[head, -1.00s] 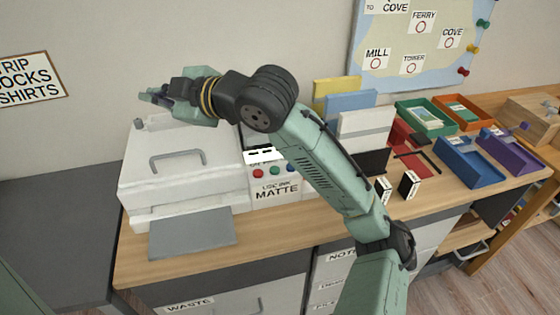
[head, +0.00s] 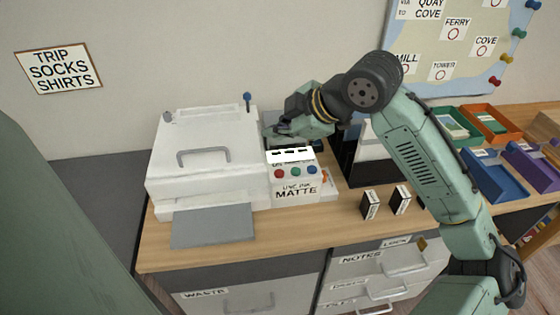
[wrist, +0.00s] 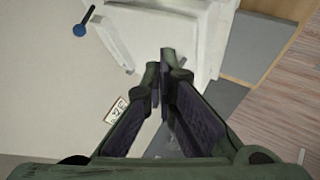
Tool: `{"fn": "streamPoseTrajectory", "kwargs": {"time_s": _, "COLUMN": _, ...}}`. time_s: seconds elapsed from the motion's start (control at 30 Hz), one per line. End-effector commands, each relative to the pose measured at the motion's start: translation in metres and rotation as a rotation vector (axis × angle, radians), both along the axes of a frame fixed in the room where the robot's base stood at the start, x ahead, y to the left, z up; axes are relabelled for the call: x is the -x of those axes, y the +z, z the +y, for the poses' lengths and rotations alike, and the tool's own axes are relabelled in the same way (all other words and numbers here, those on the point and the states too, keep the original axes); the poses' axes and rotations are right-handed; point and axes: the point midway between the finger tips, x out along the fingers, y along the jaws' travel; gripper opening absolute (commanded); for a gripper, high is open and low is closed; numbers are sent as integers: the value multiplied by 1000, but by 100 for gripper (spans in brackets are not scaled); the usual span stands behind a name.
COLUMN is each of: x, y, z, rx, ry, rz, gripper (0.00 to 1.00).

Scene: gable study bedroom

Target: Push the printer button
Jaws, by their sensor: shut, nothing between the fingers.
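The white printer (head: 205,150) stands on the wooden desk, with a grey handle on top and a grey tray in front. At its right, a white panel (head: 296,190) reads "MATTE", with a partly unclear line above. My gripper (head: 273,130) is above and behind this panel, pointing left, apart from the buttons. In the wrist view my gripper (wrist: 166,58) is shut and empty, with the white printer (wrist: 190,28) beyond its tips. No buttons show clearly there.
A blue-knobbed lever (head: 247,97) rises at the printer's back right and shows in the wrist view (wrist: 80,30). Two small black-and-white boxes (head: 371,205) stand right of the panel. Coloured trays (head: 490,175) are further right.

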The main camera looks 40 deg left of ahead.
Motion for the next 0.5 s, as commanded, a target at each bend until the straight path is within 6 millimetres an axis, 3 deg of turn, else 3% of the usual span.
{"fn": "streamPoseTrajectory", "kwargs": {"time_s": 0.27, "x": 0, "y": -21, "z": 0, "rx": 0, "ry": 0, "rz": 0, "gripper": 0}}
{"fn": "streamPoseTrajectory", "kwargs": {"time_s": 0.5, "x": 0, "y": -55, "z": 0, "rx": -1, "ry": -1, "rz": 0, "gripper": 0}}
